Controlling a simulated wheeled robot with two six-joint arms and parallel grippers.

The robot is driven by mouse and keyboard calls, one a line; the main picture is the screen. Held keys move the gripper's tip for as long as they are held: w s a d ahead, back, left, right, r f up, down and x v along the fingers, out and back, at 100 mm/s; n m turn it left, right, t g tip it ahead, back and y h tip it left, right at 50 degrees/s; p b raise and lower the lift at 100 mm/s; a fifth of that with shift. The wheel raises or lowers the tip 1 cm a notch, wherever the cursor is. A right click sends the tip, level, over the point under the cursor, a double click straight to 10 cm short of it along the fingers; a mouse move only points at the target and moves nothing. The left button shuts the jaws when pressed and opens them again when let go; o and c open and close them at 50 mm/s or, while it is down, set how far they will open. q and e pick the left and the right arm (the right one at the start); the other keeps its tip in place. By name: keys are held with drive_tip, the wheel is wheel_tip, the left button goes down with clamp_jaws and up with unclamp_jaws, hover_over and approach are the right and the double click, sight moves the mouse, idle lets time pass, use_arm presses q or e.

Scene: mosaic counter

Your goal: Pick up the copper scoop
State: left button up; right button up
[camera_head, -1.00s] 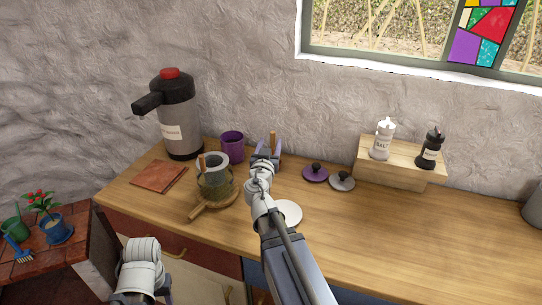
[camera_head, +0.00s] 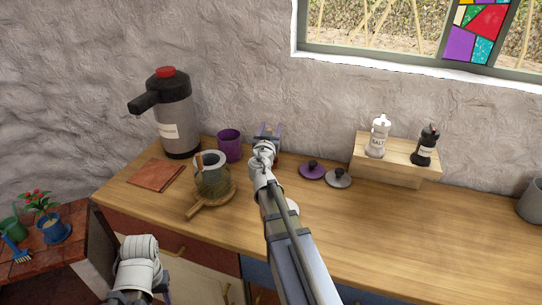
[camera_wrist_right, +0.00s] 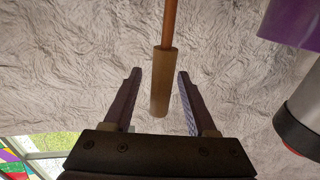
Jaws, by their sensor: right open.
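In the right wrist view, a thin copper-coloured shaft with a tan handle (camera_wrist_right: 160,80), which looks like the copper scoop, reaches down from the top edge. Its handle end lies between the two fingers of my right gripper (camera_wrist_right: 158,95), with gaps on both sides. The right gripper is open. The scoop's bowl is out of that view. In the head view my right gripper (camera_head: 268,131) is near the wall, right of the purple cup (camera_head: 229,145), and largely hides the scoop. My left gripper (camera_head: 165,285) is low at the left, mostly hidden behind its wrist.
A pump flask (camera_head: 175,120) stands back left. Two lids, purple (camera_head: 311,173) and grey (camera_head: 338,180), lie right of my arm. The right counter (camera_head: 430,235) is clear.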

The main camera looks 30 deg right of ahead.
clamp_jaws()
idle(0.4)
